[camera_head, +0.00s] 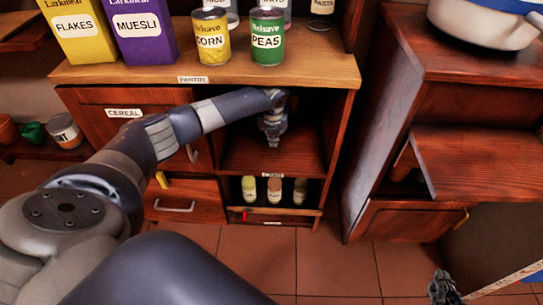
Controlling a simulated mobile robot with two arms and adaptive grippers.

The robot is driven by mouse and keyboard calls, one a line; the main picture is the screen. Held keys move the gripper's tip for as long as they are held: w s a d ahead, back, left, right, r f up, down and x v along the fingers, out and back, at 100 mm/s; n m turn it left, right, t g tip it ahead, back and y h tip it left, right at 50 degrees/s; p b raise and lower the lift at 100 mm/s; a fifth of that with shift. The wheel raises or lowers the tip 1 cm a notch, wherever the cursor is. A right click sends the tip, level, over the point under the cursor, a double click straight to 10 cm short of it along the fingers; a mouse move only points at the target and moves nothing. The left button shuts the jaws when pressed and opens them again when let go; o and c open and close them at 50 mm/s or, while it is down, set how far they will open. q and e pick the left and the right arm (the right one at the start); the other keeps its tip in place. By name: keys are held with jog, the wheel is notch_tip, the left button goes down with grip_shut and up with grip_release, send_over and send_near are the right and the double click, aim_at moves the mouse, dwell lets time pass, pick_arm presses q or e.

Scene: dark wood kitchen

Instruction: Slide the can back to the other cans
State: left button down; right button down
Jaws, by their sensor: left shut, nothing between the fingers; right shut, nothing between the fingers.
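A yellow corn can (211,39) and a green peas can (268,42) stand upright, a small gap apart, near the front edge of the pantry shelf (320,70). My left gripper (273,138) is shut and empty. It points down below the shelf edge, in front of the open cabinet compartment and apart from both cans. My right gripper (444,290) is shut and empty, low at the bottom right over the floor, far from the cans.
Containers, including a pasta one (321,12), stand behind, cut off by the top edge. Small bottles (274,190) stand in the rack below. A wooden cabinet (455,55) stands at right.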

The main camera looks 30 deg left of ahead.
pick_arm(q)
jog(key=s+d, duration=0.1)
jog(key=s, duration=0.1)
jog(key=s+d, duration=0.1)
jog(key=s, duration=0.2)
jog(key=s+d, duration=0.2)
jog(key=shift+s+d, duration=0.1)
jog(key=shift+s, duration=0.1)
jog(key=shift+d, duration=0.1)
